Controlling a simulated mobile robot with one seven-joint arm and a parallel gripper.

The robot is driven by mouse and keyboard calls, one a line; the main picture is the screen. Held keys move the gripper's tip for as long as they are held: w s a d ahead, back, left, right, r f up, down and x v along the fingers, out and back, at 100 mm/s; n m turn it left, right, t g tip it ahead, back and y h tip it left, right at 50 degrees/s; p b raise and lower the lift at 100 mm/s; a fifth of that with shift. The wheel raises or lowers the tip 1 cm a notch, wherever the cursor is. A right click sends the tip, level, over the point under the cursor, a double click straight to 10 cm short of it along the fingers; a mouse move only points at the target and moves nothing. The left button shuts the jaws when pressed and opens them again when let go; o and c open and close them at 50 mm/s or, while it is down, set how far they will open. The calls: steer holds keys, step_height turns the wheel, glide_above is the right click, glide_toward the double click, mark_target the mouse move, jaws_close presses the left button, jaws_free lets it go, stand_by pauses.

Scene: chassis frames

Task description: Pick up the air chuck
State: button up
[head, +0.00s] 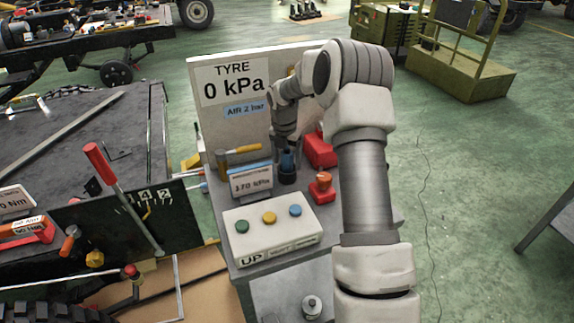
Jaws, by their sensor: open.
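My arm reaches over the grey tyre stand from the right, and my gripper (286,146) points down in front of the upright board. The jaws are open, though the fingertips are small and dark here. Directly below and between them is a dark upright piece with a blue part (288,166), standing on the stand top. It may be the air chuck, but its shape is partly hidden by my gripper. I cannot tell whether the fingers touch it.
The board (228,82) reads "TYRE 0 kPa". A "170 kPa" sign (251,181), a yellow-handled hammer (238,150), red box (319,150), red-orange piece (321,187) and white button box (270,230) crowd the stand.

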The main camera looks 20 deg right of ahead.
jaws_close()
stand_by(0.4)
